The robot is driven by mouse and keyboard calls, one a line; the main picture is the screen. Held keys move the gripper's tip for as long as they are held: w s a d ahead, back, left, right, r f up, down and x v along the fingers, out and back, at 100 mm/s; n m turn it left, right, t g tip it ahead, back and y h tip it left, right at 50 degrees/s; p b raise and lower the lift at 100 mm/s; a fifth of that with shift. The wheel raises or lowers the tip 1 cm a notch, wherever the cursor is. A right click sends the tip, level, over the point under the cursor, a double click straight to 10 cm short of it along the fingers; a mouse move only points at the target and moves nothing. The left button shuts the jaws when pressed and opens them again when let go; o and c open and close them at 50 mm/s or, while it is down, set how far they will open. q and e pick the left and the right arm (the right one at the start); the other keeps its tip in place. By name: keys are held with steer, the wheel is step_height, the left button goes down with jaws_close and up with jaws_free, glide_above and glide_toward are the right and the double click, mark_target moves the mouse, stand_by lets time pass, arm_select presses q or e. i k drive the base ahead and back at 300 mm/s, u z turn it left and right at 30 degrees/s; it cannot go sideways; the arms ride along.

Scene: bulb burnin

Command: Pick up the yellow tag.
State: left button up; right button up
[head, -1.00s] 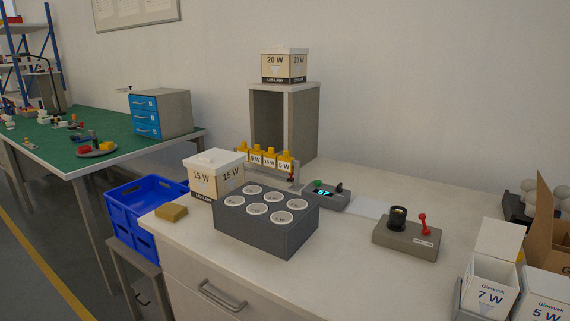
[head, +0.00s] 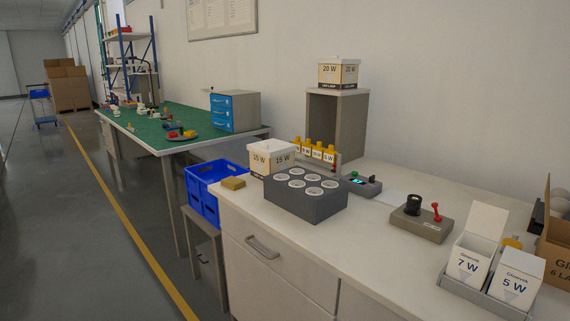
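Several yellow tags (head: 317,151) with white wattage labels stand in a row on a small rack behind the grey block with round sockets. The labels are too small to read surely. Another small yellow piece (head: 513,242) shows behind the open 7 W box, mostly hidden; I cannot tell whether it is a tag. Neither of my grippers is in view.
The grey socket block (head: 305,206), 15 W box (head: 272,158), meter (head: 361,184) and red-lever device (head: 421,222) stand on the white counter (head: 365,260). Boxes (head: 472,258) crowd its right end. A blue crate (head: 203,190) stands left of it. Floor is free at left.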

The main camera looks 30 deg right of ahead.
mark_target(329, 154)
steer(key=u, duration=0.85)
steer(key=i, duration=3)
steer(key=z, duration=1.75)
steer(key=i, duration=1.15)
steer(key=z, duration=1.15)
